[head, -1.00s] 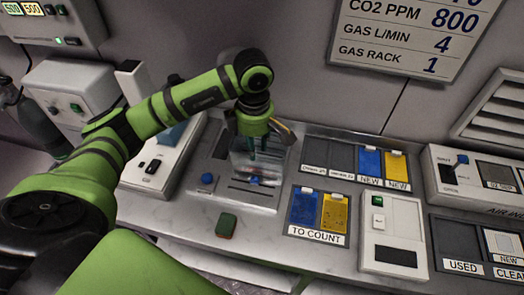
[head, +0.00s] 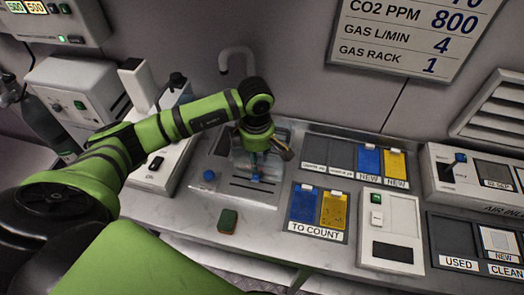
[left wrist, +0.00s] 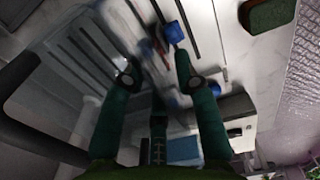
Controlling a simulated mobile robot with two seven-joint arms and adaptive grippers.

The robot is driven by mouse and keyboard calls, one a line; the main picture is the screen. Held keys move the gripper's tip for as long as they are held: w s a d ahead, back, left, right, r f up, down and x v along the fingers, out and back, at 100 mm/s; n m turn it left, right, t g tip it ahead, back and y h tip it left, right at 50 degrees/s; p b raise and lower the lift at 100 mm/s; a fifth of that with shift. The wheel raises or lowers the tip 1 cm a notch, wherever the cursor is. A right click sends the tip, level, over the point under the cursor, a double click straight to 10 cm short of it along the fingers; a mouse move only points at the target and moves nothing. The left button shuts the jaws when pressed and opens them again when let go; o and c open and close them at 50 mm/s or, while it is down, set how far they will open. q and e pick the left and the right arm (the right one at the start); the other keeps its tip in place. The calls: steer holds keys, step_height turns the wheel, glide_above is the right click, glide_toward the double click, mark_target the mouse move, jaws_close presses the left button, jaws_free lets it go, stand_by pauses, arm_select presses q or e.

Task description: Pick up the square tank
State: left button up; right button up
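The square tank (head: 240,158) is a clear see-through box on the grey counter unit in the middle of the head view. In the left wrist view its clear walls (left wrist: 85,75) show blurred on the left. My left gripper (head: 256,172) points down at the tank, its fingers overlapping the clear walls. In the left wrist view the two dark green fingers of my left gripper (left wrist: 155,68) are spread apart, with a blurred gap between them. I cannot tell whether they touch the tank. My right gripper is not in view.
A green sponge (head: 228,221) lies in front of the tank. A blue knob (head: 209,175) is at its left. Blue and yellow cards (head: 319,207) stand in a labelled holder to the right. A grey curved pipe (head: 236,53) rises behind. The counter's front left is clear.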

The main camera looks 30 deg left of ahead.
arm_select(q)
steer(key=shift+f+b, duration=0.2)
steer(key=shift+b, duration=0.1)
stand_by(0.4)
jaws_close()
